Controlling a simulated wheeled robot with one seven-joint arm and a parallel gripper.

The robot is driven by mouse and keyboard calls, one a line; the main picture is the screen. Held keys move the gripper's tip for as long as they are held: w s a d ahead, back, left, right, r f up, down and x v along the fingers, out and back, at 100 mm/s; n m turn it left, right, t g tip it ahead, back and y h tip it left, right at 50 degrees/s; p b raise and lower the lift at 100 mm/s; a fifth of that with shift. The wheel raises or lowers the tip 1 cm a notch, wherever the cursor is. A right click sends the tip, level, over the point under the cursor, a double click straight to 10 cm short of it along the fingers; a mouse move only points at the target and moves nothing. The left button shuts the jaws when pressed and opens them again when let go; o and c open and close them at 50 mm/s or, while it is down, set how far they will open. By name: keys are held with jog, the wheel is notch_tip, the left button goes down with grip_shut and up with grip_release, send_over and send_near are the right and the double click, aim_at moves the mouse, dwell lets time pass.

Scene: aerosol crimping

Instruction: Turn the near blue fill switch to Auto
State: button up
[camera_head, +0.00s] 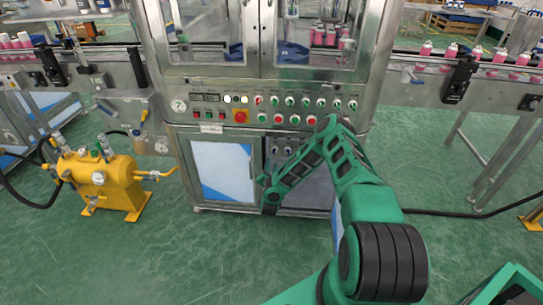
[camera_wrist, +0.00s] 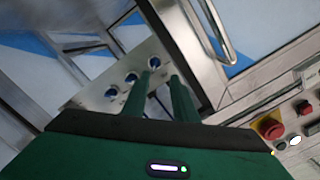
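Three blue switches sit in a row on a small metal panel (camera_wrist: 97,99) in the wrist view. One blue switch (camera_wrist: 155,62) is just beyond my fingertips, a second (camera_wrist: 131,79) is beside it to the lower left, and a third (camera_wrist: 111,92) is farther along. My gripper (camera_wrist: 162,77) has its two green fingers apart with nothing seen between them. The tips are close to the first switch; I cannot tell whether they touch it. The switches' labels and pointer positions are too small to read. In the head view the switch panel (camera_head: 282,149) is small, partly behind my arm.
A metal machine cabinet holds a control panel (camera_head: 262,102) with several buttons and an emergency stop (camera_head: 240,117). A door handle (camera_wrist: 210,35) stands out close to my fingers. A yellow pump unit (camera_head: 100,178) stands on the floor at left. Conveyors with pink cans flank the machine.

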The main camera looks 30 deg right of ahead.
aim_at(274, 153)
jog(key=shift+m+h, duration=0.5)
jog(key=x, duration=0.3)
jog(key=f+x, duration=0.1)
jog(key=x, duration=0.5)
jog(key=shift+w+d+f, duration=0.15)
jog(key=shift+w+d, duration=0.05)
jog(key=shift+d, duration=0.25)
grip_shut()
